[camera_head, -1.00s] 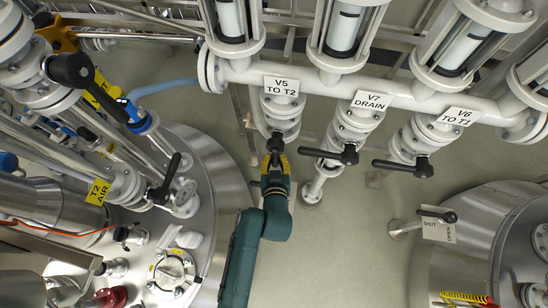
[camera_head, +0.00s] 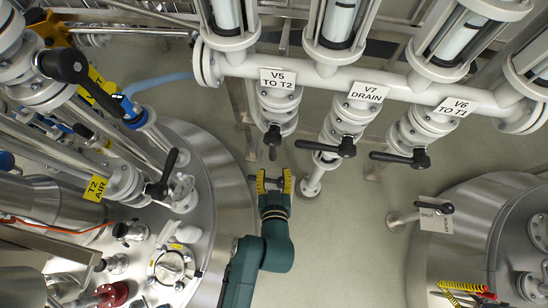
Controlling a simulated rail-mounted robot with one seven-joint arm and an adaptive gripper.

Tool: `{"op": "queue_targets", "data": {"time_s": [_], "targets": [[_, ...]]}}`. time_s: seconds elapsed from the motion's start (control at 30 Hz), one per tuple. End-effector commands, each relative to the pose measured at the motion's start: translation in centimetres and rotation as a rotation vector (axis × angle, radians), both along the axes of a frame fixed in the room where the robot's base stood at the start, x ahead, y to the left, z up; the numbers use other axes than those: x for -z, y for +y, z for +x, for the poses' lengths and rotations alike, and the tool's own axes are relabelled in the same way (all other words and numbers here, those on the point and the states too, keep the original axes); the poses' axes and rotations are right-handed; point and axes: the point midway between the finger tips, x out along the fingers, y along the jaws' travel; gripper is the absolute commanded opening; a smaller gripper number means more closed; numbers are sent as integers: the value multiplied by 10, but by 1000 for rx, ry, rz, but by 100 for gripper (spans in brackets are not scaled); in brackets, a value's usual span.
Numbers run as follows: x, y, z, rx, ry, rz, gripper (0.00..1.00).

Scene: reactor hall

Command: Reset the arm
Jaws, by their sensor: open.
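My gripper (camera_head: 274,186), with dark jaws and yellow pads, is open and empty in the head view. It is over the floor just below the V5 TO T2 valve (camera_head: 277,108), apart from it. The black V5 handle (camera_head: 273,138) points down toward the gripper. My green arm (camera_head: 272,242) comes up from the bottom of the view.
The V7 DRAIN valve handle (camera_head: 327,148) and V6 TO T1 valve handle (camera_head: 402,159) stand to the right, both lying roughly crosswise. A steel tank (camera_head: 207,165) is at left, another tank (camera_head: 470,200) at right. Bare floor (camera_head: 345,240) lies between them.

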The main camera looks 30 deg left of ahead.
Motion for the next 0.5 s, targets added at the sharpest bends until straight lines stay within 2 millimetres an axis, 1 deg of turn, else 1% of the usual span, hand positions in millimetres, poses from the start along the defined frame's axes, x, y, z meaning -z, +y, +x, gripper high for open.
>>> {"op": "queue_targets", "data": {"time_s": [0.03,0.1,0.2,0.5], "targets": [[-4,-6,-9,2,2,-1,51],[-8,-12,-18,3,1,1,51],[-12,-16,-25,1,1,-1,51],[-14,-17,-27,0,0,0,51]]}}
